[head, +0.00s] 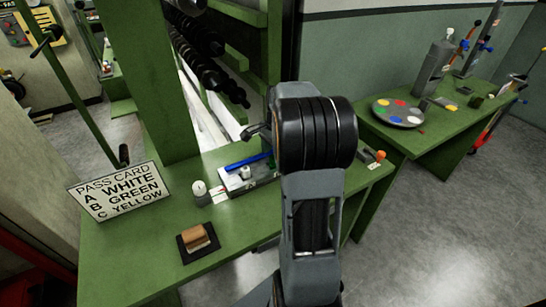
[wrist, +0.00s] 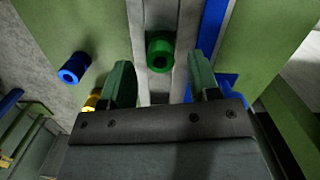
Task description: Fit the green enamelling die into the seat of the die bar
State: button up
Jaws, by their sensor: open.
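In the wrist view, my gripper (wrist: 161,65) is open, its two dark green fingers on either side of a short green cylinder with a hollow end, likely the green enamelling die (wrist: 160,47). Gaps show on both sides of it. It stands against a grey strip (wrist: 155,14) that may be part of the die bar; I cannot tell whether it is seated. In the head view, a grey block (head: 236,186) with a blue bar (head: 248,162) and a small white piece sits on the green bench. My arm hides the area right of it, and the green die is not visible there.
A blue ring-ended cylinder (wrist: 73,68) and a yellow piece (wrist: 91,102) lie left of my fingers. On the bench are a white-topped cylinder (head: 199,189), a brown block on a black pad (head: 185,252) and a pass card (head: 117,190). A second bench (head: 440,130) holds a paint palette.

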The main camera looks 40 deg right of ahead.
notch_tip(320, 180, up, 8)
jog(key=d, duration=0.1)
jog(key=s+a+n+t+h, duration=0.1)
jog(key=s+a+n, duration=0.3)
jog(key=a+n, duration=0.75)
jog(key=s+a+f+n+t, duration=0.2)
jog(key=s+a+f+n, duration=0.2)
jog(key=s+a, duration=0.4)
jog(key=shift+s+a+f+n+p, duration=0.2)
jog(key=shift+a+n+p, duration=0.25)
jog(key=shift+a+n, duration=0.6)
jog(key=shift+w+a, duration=0.1)
jog(key=shift+a, duration=0.1)
